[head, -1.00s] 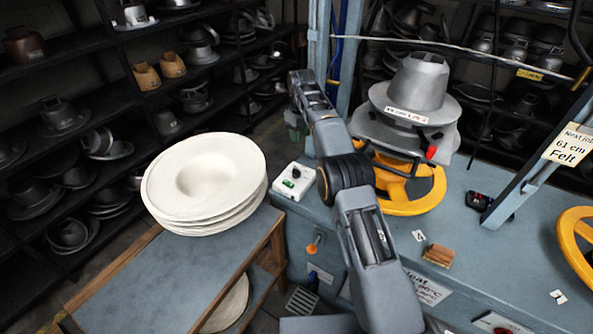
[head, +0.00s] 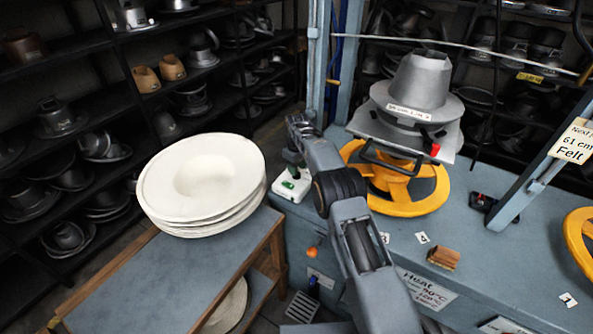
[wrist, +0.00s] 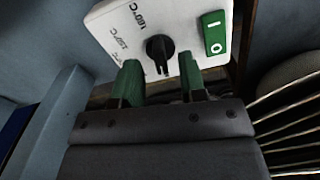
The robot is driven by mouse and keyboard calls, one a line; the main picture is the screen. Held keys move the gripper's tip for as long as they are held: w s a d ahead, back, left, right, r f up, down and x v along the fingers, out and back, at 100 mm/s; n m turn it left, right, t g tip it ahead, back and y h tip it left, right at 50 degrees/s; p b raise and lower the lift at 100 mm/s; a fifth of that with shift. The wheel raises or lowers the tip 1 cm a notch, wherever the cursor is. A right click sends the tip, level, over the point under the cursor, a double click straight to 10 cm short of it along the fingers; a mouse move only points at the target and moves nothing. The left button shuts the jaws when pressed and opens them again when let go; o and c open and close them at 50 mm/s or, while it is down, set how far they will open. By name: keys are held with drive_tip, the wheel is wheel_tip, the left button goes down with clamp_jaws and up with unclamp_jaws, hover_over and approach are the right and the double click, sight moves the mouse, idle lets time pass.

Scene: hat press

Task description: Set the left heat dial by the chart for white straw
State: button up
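The white control box (head: 291,186) sits at the left corner of the blue bench. In the wrist view it carries a black dial (wrist: 160,48) and a green I/O switch (wrist: 214,33). Temperature marks in °C ring the dial's left side; their exact numbers are hard to read. My gripper (wrist: 160,82) is open, its green fingertips apart in front of the box, with the dial showing between and beyond them. I cannot tell whether they touch it. The heat chart (head: 428,290) is on the bench front, partly hidden by my arm; its straw line is not fully legible.
A stack of cream hat forms (head: 200,180) stands on the table left of the box. A metal hat mould (head: 420,85) sits above a yellow handwheel (head: 415,205). A brown block (head: 443,258) and small number tags lie on the bench. An upright blue post rises behind the gripper.

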drive_tip(key=shift+f, duration=0.85)
drive_tip(key=shift+c, duration=0.3)
clamp_jaws()
